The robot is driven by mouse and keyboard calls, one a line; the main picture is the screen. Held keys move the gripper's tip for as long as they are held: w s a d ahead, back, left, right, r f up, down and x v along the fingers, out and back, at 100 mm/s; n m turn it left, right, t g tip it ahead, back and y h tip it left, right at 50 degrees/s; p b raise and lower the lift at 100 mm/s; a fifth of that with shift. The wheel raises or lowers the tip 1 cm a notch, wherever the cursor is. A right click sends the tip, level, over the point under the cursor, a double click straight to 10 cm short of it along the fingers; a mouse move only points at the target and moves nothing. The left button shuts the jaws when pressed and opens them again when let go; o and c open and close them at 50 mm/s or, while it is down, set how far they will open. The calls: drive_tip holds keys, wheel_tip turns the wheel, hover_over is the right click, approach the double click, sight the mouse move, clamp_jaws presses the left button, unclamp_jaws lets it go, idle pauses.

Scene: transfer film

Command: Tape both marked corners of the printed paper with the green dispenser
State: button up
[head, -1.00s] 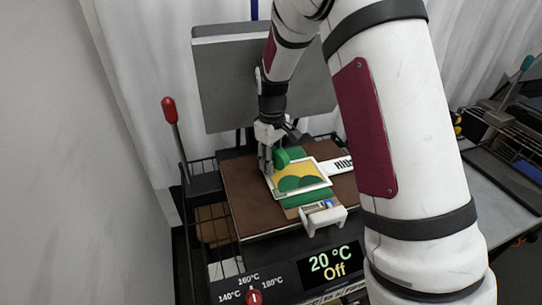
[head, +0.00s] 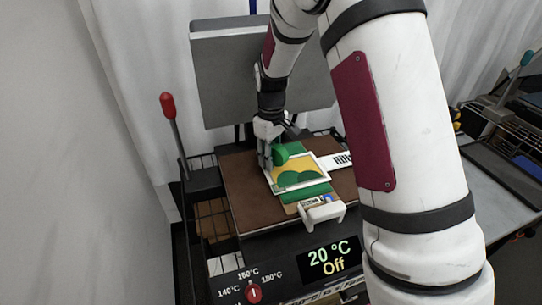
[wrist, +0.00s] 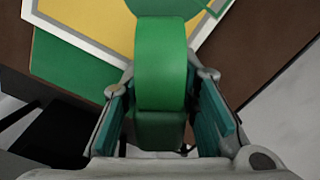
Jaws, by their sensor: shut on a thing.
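The printed paper (head: 301,176) has a white border and a yellow and green picture. It lies at an angle over a green piece (head: 318,191) on the brown plate of the press. My gripper (head: 268,152) is over its far left side. It is shut on the green dispenser (head: 281,155), and in the wrist view the dispenser (wrist: 161,65) sits between the two teal finger pads of my gripper (wrist: 165,115). The dispenser's far end overlaps the paper (wrist: 75,15); I cannot tell whether it touches. No corner marks can be made out.
The raised grey press plate (head: 262,75) stands behind. A red-knobbed lever (head: 168,105) rises at left. A white clip-like piece (head: 323,213) sits at the brown plate's (head: 237,190) front edge. A striped white strip (head: 338,160) lies right of the paper.

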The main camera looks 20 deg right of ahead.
drive_tip(key=shift+f, duration=0.45)
idle(1.1)
drive_tip(key=shift+w+r+p, duration=0.1)
drive_tip(key=shift+r+p, duration=0.6)
drive_tip(key=shift+r, duration=3.15)
drive_tip(key=s+r+p, duration=0.5)
drive_tip(key=s+f+b, duration=0.1)
drive_tip(key=f, duration=0.1)
drive_tip(key=s+f+b, duration=0.3)
drive_tip(key=f, duration=0.1)
drive_tip(key=shift+s, duration=0.2)
drive_tip(key=shift+f+b, duration=1.55)
drive_tip(key=shift+f, duration=1.2)
